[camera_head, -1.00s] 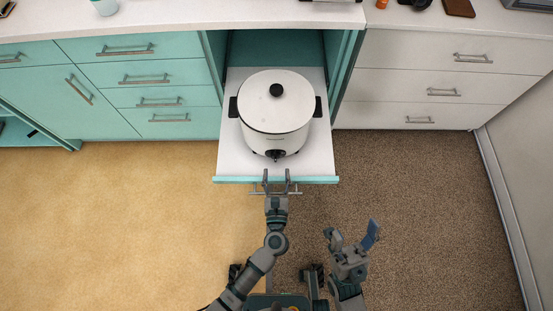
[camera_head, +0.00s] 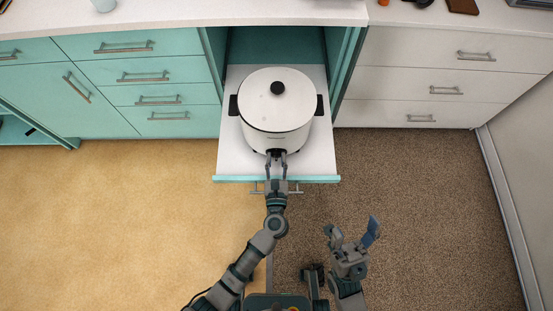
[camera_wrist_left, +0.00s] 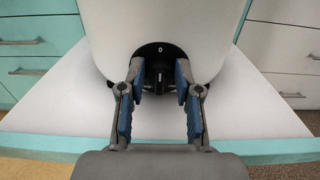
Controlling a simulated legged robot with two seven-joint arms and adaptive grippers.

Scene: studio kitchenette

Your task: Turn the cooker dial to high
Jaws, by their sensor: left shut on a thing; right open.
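A white cooker (camera_head: 275,108) with a lid, a black knob on top and black side handles stands on a pulled-out shelf. Its black dial (camera_wrist_left: 160,78) sits low on the front, and a "0" mark shows above it in the left wrist view. My left gripper (camera_head: 276,155) is at the cooker's front, its blue-padded fingers (camera_wrist_left: 160,80) on either side of the dial and shut on it. My right gripper (camera_head: 352,240) is open and empty, low over the brown carpet, well away from the cooker.
The white pull-out shelf (camera_head: 235,160) has a teal front edge with a bar handle. Teal drawers (camera_head: 150,90) are at the left and white drawers (camera_head: 440,85) at the right. A counter (camera_head: 180,15) runs along the back. The floor in front is clear.

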